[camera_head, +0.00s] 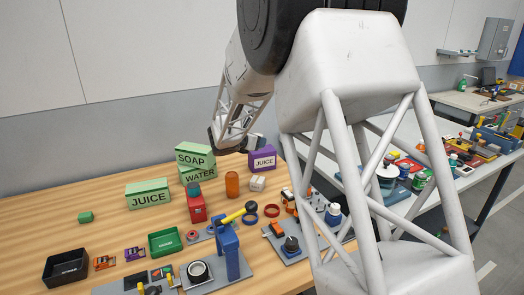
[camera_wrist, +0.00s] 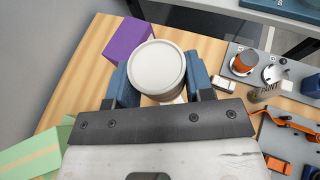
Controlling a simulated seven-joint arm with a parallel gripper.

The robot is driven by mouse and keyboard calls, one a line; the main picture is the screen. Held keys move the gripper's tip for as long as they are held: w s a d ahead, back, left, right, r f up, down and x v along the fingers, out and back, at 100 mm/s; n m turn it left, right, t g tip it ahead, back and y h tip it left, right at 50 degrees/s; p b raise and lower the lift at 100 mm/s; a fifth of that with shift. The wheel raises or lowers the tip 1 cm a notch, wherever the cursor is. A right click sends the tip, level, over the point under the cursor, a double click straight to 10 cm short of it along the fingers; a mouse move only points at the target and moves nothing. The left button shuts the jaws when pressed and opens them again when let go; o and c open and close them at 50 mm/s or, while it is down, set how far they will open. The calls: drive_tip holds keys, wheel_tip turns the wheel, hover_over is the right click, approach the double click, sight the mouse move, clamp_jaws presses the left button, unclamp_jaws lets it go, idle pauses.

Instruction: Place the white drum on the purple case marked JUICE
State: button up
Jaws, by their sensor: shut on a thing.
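The white drum (camera_wrist: 158,66) is between the two blue fingers of my gripper (camera_wrist: 158,82) in the wrist view, its round pale lid facing the camera. My gripper is shut on it. The purple case marked JUICE (camera_head: 262,159) stands toward the back of the wooden table in the head view. In the wrist view the purple case (camera_wrist: 128,39) shows just beyond and left of the drum, partly covered by it. I cannot tell the height gap between them. In the head view my arm ends beside the case, and the drum is hard to make out there.
Green cases marked SOAP (camera_head: 194,156), WATER (camera_head: 199,175) and JUICE (camera_head: 148,194) stand left of the purple case. Fixtures and small parts crowd the table's front.

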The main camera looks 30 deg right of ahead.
drive_tip(key=d+f, duration=0.4)
drive_tip(key=f, duration=0.1)
drive_tip(key=shift+d, duration=0.3)
drive_tip(key=shift+w, duration=0.15)
hover_over(262, 158)
drive_tip(key=w+d, duration=0.1)
drive_tip(key=w, duration=0.2)
drive_tip(key=shift+w+f, duration=0.15)
drive_tip(key=shift+f, duration=0.6)
idle(0.4)
drive_tip(key=shift+f, duration=1.8)
drive_tip(key=shift+f, duration=0.1)
